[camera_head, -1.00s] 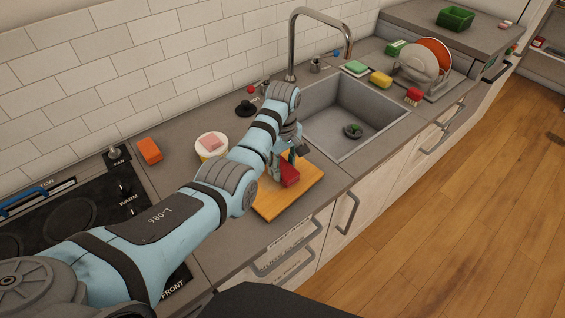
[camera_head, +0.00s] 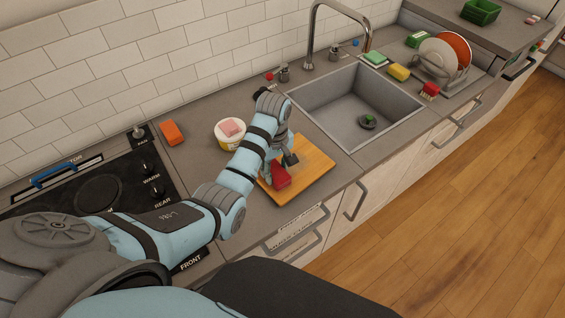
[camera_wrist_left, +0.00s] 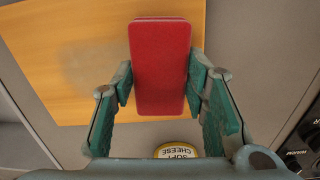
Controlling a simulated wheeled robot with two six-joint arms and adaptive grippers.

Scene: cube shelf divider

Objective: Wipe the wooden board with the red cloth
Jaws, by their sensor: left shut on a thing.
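The wooden board (camera_head: 312,176) lies flat on the counter between the stove and the sink. My left gripper (camera_head: 284,163) is over the board's left part, shut on the red cloth (camera_head: 279,177), which looks like a thick red block. In the left wrist view the red cloth (camera_wrist_left: 161,68) sits between the two fingers, over the board (camera_wrist_left: 60,50). A faint greyish smudge shows on the board beside the cloth. I cannot tell whether the cloth touches the board. My right gripper is not in view.
A white and yellow tub (camera_head: 230,134) with a pink item on top stands behind the board. An orange block (camera_head: 172,132) lies near the stove (camera_head: 95,190). The sink (camera_head: 355,105) is right of the board, with a dish rack (camera_head: 443,70) beyond.

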